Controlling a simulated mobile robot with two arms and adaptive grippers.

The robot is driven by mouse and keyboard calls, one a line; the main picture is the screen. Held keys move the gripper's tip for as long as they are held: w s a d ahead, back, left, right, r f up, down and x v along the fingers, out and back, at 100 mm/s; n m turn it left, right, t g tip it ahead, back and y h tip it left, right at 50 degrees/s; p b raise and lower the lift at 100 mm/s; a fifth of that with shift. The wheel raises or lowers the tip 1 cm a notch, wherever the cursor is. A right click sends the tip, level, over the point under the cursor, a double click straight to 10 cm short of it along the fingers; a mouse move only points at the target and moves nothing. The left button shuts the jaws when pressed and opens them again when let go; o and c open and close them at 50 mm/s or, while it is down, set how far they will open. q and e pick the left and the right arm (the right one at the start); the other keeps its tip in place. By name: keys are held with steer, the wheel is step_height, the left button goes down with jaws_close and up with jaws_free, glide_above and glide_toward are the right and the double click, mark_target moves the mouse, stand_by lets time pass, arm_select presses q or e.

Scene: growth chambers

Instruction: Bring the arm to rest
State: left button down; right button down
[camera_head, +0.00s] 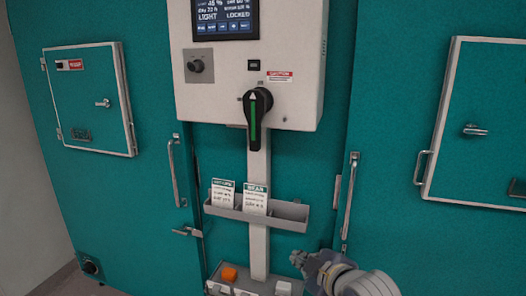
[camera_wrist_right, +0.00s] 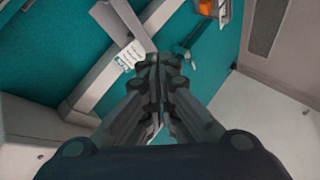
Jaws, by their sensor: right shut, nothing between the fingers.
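My left gripper does not show in either view.
A white control box (camera_head: 290,45) with a black rotary handle (camera_head: 257,105) hangs on the teal chambers. Below it, a grey tray (camera_head: 288,215) holds cards. Door handles (camera_head: 349,200) stick out nearby.

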steer(key=s+d+f+m+g+h, duration=0.1)
steer(key=s+d+f+m+g, duration=0.15)
steer(key=s+f, duration=0.45)
steer(key=s+d+f+m+g+h, duration=0.1)
steer(key=s+d+f+m, duration=0.2)
steer(key=s+f, duration=0.35)
steer(key=s+d+f+m+g+h, duration=0.1)
steer(key=s+d+f+m+g, duration=0.15)
steer(key=s+f, duration=0.5)
steer(key=s+d+f+m+g+h, duration=0.1)
steer(key=s+d+f+m+g, duration=0.2)
steer(key=s, duration=0.8)
steer(key=s+f+x, duration=0.1)
steer(key=s+x, duration=0.2)
steer(key=x, duration=1)
steer(key=s+x, duration=0.3)
steer(key=x, duration=1)
steer(key=s+d+f+g, duration=0.1)
steer(key=s+d+f, duration=0.2)
steer(key=s+f, duration=1.4)
steer(key=shift+s+g, duration=0.3)
steer(key=shift+s, duration=0.15)
steer(key=c, duration=2.4)
jaws_free()
